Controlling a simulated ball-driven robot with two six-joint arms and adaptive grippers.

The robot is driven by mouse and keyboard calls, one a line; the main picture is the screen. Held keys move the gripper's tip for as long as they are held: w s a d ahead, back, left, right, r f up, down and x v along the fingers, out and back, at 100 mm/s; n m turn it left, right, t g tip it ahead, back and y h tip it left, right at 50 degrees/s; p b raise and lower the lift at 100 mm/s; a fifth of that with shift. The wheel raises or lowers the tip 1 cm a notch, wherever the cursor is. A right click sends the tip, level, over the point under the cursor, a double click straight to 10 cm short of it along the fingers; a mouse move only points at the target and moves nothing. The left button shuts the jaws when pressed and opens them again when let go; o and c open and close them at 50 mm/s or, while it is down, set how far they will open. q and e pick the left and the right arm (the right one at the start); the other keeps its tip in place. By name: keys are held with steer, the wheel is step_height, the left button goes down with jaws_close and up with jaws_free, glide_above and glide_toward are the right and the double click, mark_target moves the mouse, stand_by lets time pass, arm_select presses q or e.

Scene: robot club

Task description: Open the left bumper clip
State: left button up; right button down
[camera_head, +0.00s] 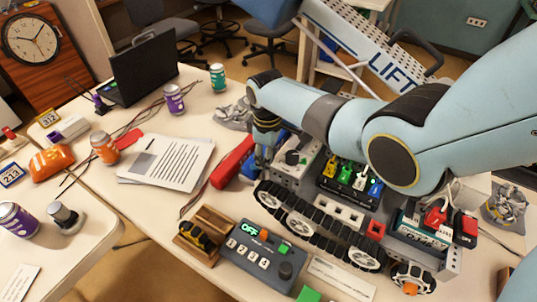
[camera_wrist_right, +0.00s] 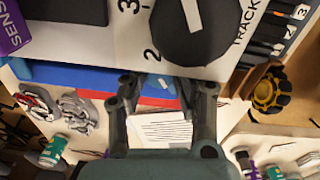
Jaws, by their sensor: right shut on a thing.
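The tracked robot (camera_head: 330,225) stands on the table with a red bumper (camera_head: 233,162) and a blue strip (camera_head: 250,168) across its front. My right gripper (camera_head: 263,158) reaches down at the front of the robot, beside the bumper. In the right wrist view its fingers (camera_wrist_right: 165,85) straddle the blue strip (camera_wrist_right: 75,75) near its right end. The gripper is shut on a small dark part there, the left bumper clip, which the fingers mostly hide. The red bumper also shows in the wrist view (camera_wrist_right: 95,96). My left gripper is not in view.
A control box (camera_head: 262,255) and a wooden stand (camera_head: 205,230) with a yellow-black wheel sit near the robot. Papers (camera_head: 170,160) lie left of the bumper. Cans and a laptop (camera_head: 145,70) stand farther back. Grey crumpled pieces (camera_head: 232,115) lie behind the bumper.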

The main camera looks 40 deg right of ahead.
stand_by(0.4)
steer(key=c, duration=1)
jaws_free()
step_height(320, 180, up, 12)
steer(key=shift+a, duration=0.2)
steer(key=shift+s, duration=0.1)
